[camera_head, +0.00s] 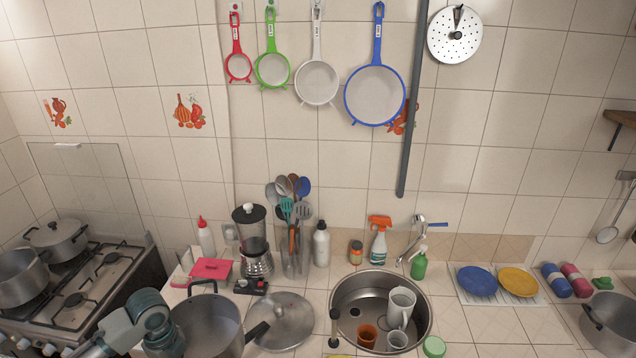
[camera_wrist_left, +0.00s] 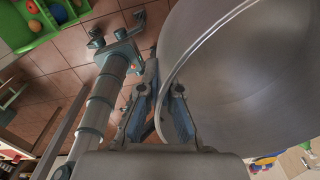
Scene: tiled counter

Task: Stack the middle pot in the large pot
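A deep steel pot (camera_head: 208,318) stands on the counter at the bottom, with a loop handle at its back and a dark handle on its right. My left gripper (camera_head: 168,342) is at this pot's left side. In the left wrist view, the fingers of my left gripper (camera_wrist_left: 162,95) are apart, with the pot's rim (camera_wrist_left: 168,80) running between them; I cannot see firm contact on both sides. Other steel pots are on the stove (camera_head: 22,280), (camera_head: 58,241) and at the far right (camera_head: 608,322). I cannot tell for sure which are the middle and large pots. My right gripper is not in view.
A steel lid (camera_head: 284,322) lies right of the pot. The sink (camera_head: 345,295) holds cups and a pitcher. A blender (camera_head: 252,245), a utensil holder (camera_head: 296,258) and bottles stand behind. Blue (camera_head: 477,281) and yellow (camera_head: 517,282) plates lie to the right.

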